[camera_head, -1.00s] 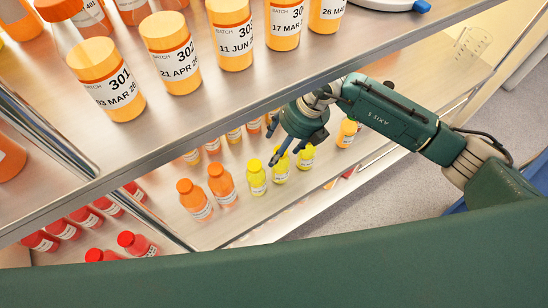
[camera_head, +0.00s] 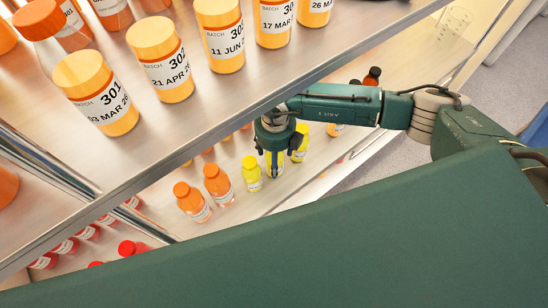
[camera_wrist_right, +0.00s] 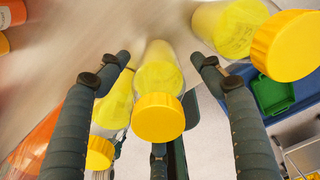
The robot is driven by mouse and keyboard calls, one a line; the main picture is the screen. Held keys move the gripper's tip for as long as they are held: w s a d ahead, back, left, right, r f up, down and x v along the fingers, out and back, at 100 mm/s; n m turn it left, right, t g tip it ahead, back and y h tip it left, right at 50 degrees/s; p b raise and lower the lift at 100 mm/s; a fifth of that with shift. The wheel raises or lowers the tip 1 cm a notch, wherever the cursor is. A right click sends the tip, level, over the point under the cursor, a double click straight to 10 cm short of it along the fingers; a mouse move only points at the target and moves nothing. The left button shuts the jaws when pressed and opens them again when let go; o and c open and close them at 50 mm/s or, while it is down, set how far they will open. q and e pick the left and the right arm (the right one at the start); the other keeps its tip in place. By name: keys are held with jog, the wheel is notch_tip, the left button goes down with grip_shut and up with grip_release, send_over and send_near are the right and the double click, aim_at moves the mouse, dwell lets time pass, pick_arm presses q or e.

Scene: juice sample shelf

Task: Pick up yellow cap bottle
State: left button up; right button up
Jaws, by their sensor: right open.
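Three yellow bottles with yellow caps stand in a row at the front of the lower shelf in the head view: a left one (camera_head: 252,174), a middle one (camera_head: 280,170) and a right one (camera_head: 299,144). My right gripper (camera_head: 275,172) reaches in at the middle bottle and hides part of it. In the right wrist view, the open fingers of the right gripper (camera_wrist_right: 160,62) stand on either side of one yellow bottle (camera_wrist_right: 158,75), its cap facing the camera. A gap shows on both sides. Other yellow bottles flank it on the left (camera_wrist_right: 113,100) and right (camera_wrist_right: 225,30). My left gripper is out of view.
The upper shelf (camera_head: 215,105) overhangs the lower one and holds large orange bottles (camera_head: 158,60). Two orange bottles (camera_head: 217,184) stand left of the yellow ones. Red bottles (camera_head: 132,248) stand farther left. Orange bottles crowd behind, partly hidden.

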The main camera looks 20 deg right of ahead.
notch_tip(320, 180, down, 4)
jog(key=shift+w+f+p, duration=0.15)
jog(key=shift+f+p, duration=0.1)
jog(key=shift+p, duration=0.2)
jog(key=shift+c, duration=0.5)
jog(key=c, duration=1.3)
jog(key=shift+r, duration=0.1)
jog(key=shift+c, duration=0.2)
jog(key=shift+r+p, duration=0.45)
jog(key=shift+r, duration=6.55)
